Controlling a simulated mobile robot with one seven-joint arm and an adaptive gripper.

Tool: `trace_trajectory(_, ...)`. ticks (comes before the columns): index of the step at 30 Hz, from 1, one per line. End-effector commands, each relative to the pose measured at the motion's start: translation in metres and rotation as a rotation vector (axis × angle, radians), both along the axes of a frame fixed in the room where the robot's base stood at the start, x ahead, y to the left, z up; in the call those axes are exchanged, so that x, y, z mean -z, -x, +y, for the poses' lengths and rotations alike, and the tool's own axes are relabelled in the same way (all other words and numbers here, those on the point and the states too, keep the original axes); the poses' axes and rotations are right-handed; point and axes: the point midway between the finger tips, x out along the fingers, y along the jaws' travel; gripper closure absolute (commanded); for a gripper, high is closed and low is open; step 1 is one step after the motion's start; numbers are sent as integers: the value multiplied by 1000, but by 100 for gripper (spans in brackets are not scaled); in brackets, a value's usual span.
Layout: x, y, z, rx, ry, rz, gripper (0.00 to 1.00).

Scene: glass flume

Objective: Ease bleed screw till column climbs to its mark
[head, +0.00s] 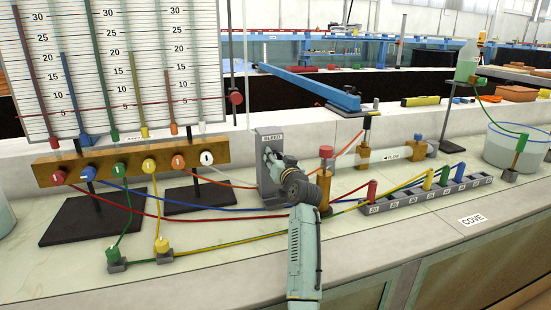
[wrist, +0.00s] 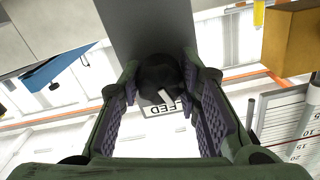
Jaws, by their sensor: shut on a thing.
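The bleed screw is a dark knob with a pale index line, seen between my fingers in the wrist view (wrist: 158,72). My gripper (head: 274,163) is shut on it at the front of the grey block labelled BLEED (head: 270,138); in the head view my gripper hides the knob. The gauge board (head: 115,75) at the left carries several coloured columns: red, blue, green, yellow and orange ones at different heights, and a short pale one (head: 202,127) at the right end. A thin red line crosses the board near the 5 graduations.
A brass manifold (head: 130,165) with coloured, numbered fittings stands below the board. Coloured hoses cross the bench on both sides of my arm. A red-capped brass post (head: 325,180) stands close right of my gripper. A grey numbered rack (head: 425,197) lies farther right.

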Motion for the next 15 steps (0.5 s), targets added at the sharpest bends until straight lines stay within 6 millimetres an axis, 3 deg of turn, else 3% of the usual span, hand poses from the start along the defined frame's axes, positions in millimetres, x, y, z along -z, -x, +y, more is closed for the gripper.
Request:
trace_trajectory(9,0,0,0,0,0,0,97)
trace_trajectory(15,-1,0,1,-2,-100,33,97)
